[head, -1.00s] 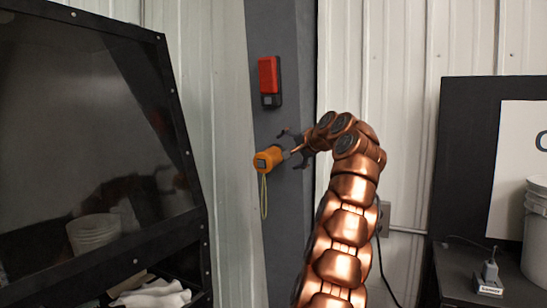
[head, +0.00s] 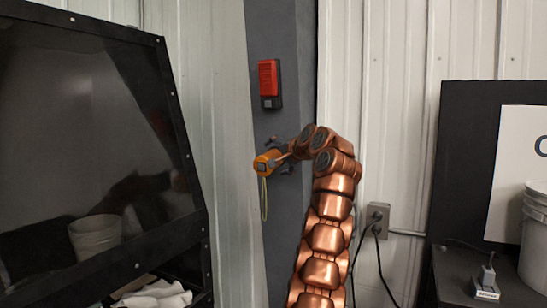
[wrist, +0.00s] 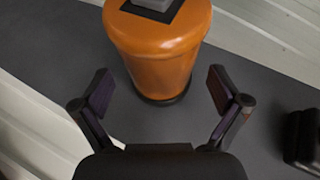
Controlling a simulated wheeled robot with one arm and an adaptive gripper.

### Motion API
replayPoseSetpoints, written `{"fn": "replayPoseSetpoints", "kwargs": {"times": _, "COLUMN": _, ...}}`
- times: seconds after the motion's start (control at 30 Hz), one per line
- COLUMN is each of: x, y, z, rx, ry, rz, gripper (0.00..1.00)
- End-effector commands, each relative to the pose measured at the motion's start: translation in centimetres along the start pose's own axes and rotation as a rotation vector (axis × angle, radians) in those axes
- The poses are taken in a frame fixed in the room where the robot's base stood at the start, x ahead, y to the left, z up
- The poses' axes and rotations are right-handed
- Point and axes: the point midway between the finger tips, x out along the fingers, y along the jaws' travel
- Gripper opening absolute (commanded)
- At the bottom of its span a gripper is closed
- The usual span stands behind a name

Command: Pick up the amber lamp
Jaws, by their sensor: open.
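The amber lamp (head: 262,164) is a small orange cylinder mounted on the dark grey post, with a thin yellow-green strap (head: 264,200) hanging below it. In the wrist view the lamp (wrist: 160,58) stands just ahead of the jaws, with a dark square patch and grey block on its end and a dark ring at its base. My gripper (head: 279,157) is open at the lamp's right side. In the wrist view my gripper (wrist: 159,92) has one finger on each side of the lamp's line, with visible gaps and nothing held.
A red and black device (head: 269,84) is fixed on the post (head: 279,35) above the lamp. A black-framed dark panel (head: 85,120) stands at left. A grey outlet box (head: 377,217) with cables is on the wall at right. A white bucket (head: 534,235) stands far right.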

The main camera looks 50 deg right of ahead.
Motion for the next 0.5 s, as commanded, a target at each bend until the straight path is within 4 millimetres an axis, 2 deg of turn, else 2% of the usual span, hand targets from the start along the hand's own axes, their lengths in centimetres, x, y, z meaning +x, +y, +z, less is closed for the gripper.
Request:
{"fn": "replayPoseSetpoints", "kwargs": {"times": 0.13, "x": 0.89, "y": 0.01, "z": -0.06, "rx": 0.001, "ry": -0.001, "rz": 0.001, "gripper": 0.98}}
{"fn": "replayPoseSetpoints", "kwargs": {"times": 0.37, "x": 1.0, "y": 0.06, "z": -0.01, "rx": 0.001, "ry": -0.001, "rz": 0.0, "gripper": 0.98}}
{"fn": "replayPoseSetpoints", "kwargs": {"times": 0.5, "x": 0.99, "y": 0.05, "z": -0.01, "rx": 0.001, "ry": -0.001, "rz": 0.0, "gripper": 0.85}}
